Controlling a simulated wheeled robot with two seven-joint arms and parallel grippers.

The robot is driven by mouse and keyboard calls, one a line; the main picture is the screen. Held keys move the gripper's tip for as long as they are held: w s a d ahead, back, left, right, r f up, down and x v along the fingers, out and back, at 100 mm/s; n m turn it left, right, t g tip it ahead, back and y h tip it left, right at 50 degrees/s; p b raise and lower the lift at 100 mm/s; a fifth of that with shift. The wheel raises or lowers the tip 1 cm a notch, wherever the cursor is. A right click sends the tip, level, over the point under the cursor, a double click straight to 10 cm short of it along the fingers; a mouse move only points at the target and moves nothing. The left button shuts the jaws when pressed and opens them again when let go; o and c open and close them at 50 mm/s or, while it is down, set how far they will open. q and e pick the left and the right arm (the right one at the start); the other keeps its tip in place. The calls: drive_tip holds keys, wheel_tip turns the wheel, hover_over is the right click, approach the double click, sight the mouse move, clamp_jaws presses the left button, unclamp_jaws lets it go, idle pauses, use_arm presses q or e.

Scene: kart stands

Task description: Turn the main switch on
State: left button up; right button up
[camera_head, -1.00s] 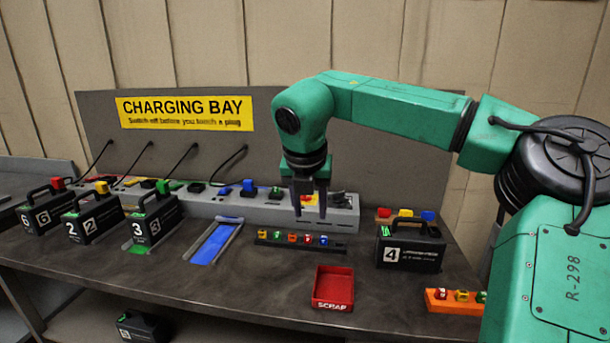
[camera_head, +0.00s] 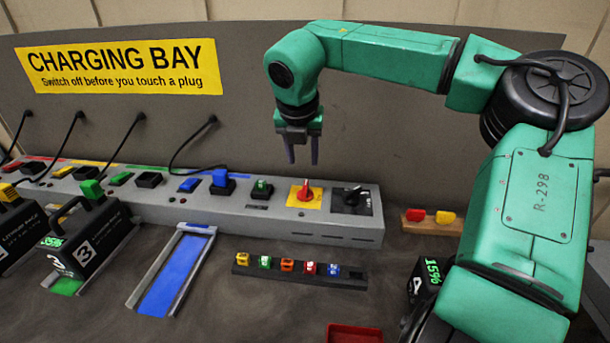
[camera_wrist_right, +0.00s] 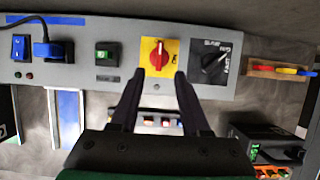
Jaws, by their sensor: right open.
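The main switch is a red rotary knob on a yellow plate (camera_head: 305,192), near the right end of the grey charging unit (camera_head: 250,214). It also shows in the right wrist view (camera_wrist_right: 158,58), where its handle stands roughly in line with the fingers. My right gripper (camera_head: 302,160) is open and empty, pointing down above the unit, apart from the knob. In the right wrist view its two fingers (camera_wrist_right: 156,85) show below the yellow plate, one toward each side. My left gripper is not in view.
A black rotary selector (camera_head: 351,197) sits right of the switch, a green rocker (camera_head: 262,188) left of it. Blue plug (camera_head: 222,180) and cables stand further left. A rack of coloured fuses (camera_head: 300,272) and a red tray (camera_head: 354,333) lie in front.

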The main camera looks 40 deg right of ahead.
sight(306, 183)
drive_tip(key=p+x, duration=0.1)
drive_tip(key=x, duration=0.9)
drive_tip(key=shift+w+d+f, duration=0.15)
drive_tip(key=shift+w, duration=0.1)
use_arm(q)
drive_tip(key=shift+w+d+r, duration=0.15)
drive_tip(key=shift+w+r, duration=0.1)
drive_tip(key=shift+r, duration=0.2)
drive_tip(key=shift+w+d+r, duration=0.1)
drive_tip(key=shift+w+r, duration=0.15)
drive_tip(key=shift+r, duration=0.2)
use_arm(e)
drive_tip(key=shift+f, duration=0.2)
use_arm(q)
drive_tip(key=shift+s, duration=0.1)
use_arm(e)
clamp_jaws()
